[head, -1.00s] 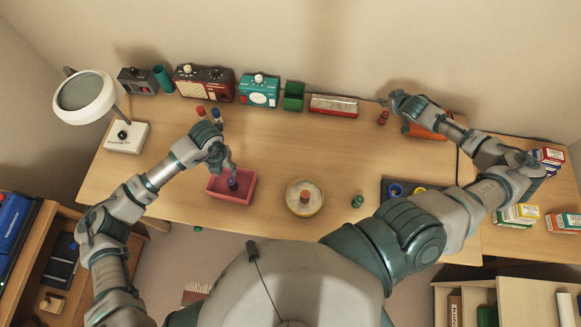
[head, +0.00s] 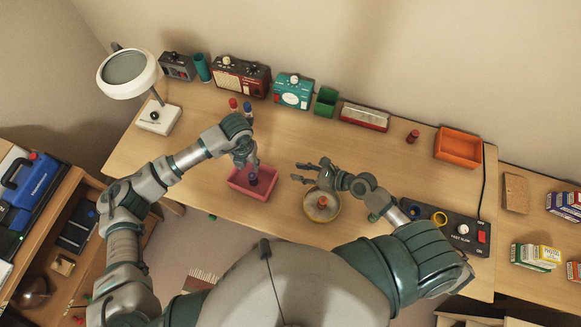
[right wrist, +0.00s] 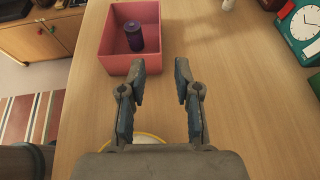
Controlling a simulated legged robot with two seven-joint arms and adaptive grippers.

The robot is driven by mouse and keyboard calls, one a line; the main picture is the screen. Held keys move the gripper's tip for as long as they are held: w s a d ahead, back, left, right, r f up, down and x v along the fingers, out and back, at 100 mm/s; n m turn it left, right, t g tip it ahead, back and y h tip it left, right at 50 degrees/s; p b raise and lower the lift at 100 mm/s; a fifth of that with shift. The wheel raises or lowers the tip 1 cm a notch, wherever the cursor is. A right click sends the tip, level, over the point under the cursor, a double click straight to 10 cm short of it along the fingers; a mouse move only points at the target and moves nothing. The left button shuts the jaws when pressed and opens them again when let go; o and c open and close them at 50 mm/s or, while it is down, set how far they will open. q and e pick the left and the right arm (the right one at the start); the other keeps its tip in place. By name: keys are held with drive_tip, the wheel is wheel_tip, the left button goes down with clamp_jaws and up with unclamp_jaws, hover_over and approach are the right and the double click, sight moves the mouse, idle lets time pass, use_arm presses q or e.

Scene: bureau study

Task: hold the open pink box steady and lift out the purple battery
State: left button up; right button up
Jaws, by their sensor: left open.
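The open pink box (head: 240,187) sits near the front edge of the desk; it also shows in the right wrist view (right wrist: 112,60). The purple battery (head: 253,180) stands upright inside it, plain in the right wrist view (right wrist: 134,37). My right gripper (head: 302,172) is open and empty to the right of the box. In its wrist view its spread fingers (right wrist: 161,68) point towards the box's near wall, apart from it.
A round yellow-rimmed dish (head: 334,213) with an orange-topped battery lies under my right gripper. Red and blue batteries (head: 233,104) stand behind the box. A black panel (head: 463,230) and an orange tray (head: 458,147) are on the right. Bare desk lies behind the right gripper.

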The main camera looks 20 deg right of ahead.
use_arm(q)
drive_tip(key=shift+d, duration=0.1)
use_arm(e)
hover_over(261, 170)
drive_tip(key=f, duration=0.6)
drive_tip(key=shift+d+f, duration=0.15)
drive_tip(key=shift+d, duration=0.1)
drive_tip(key=shift+w+a+f, duration=0.25)
clamp_jaws()
